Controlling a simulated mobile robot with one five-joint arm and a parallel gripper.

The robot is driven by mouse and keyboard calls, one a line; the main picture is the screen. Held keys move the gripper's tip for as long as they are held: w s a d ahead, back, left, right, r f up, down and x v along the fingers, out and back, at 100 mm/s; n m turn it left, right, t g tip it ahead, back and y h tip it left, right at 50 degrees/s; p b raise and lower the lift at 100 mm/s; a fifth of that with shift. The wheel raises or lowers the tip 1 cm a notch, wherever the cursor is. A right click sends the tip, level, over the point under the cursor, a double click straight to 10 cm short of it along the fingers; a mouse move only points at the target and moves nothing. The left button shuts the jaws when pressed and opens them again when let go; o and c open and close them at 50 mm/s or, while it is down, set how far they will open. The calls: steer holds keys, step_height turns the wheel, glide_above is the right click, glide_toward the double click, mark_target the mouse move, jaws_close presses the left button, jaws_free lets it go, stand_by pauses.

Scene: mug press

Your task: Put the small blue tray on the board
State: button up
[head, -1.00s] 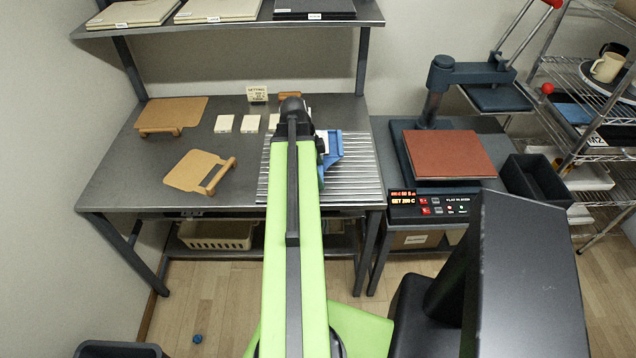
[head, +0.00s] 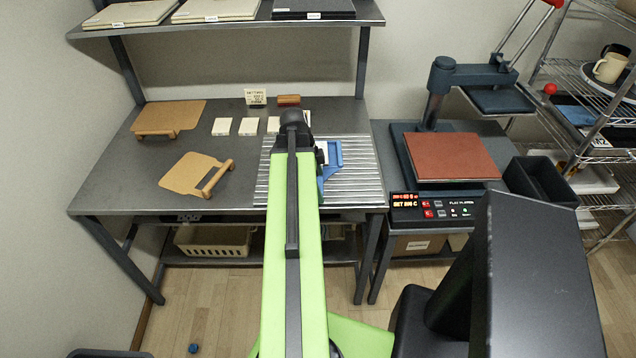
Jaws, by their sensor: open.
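The small blue tray (head: 334,154) lies over the ribbed metal surface (head: 352,190) at the right end of the steel table, just right of my arm's end. A small white piece shows at its left edge, and my arm hides part of that side. My gripper (head: 319,158) is open but mostly hidden behind the arm; only a dark bit shows beside the tray. I cannot tell whether it touches the tray. Two tan boards with handles, a rear one (head: 172,116) and a front one (head: 194,172), lie on the table's left half. Which board is meant is not clear.
Several pale tiles (head: 248,126), a small sign (head: 256,97) and a brown block (head: 289,100) stand behind. A shelf (head: 220,22) overhangs the table's back. A press with a red-brown pad (head: 450,157) and a black bin (head: 541,182) are at right.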

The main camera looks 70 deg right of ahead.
steer(key=p+v, duration=1.2)
steer(key=shift+r, duration=0.15)
steer(key=w+a+n+t, duration=0.1)
steer(key=w+a+n, duration=0.7)
steer(key=w, duration=0.4)
steer(key=w+a+n+t, duration=0.1)
steer(key=w+a+n, duration=0.5)
steer(key=w+a, duration=0.45)
steer(key=w+a+n, duration=0.3)
steer(key=a+n, duration=0.3)
steer(key=a, duration=0.5)
steer(key=w+a+n, duration=0.4)
steer(key=a+n, duration=0.2)
steer(key=a, duration=0.5)
steer(key=w+a+n+y, duration=0.1)
steer(key=w+a+n, duration=0.2)
steer(key=a, duration=0.9)
steer(key=f+n, duration=0.1)
steer(key=n, duration=0.1)
steer(key=shift+w+n+t, duration=0.35)
steer(key=shift+n+t, duration=0.05)
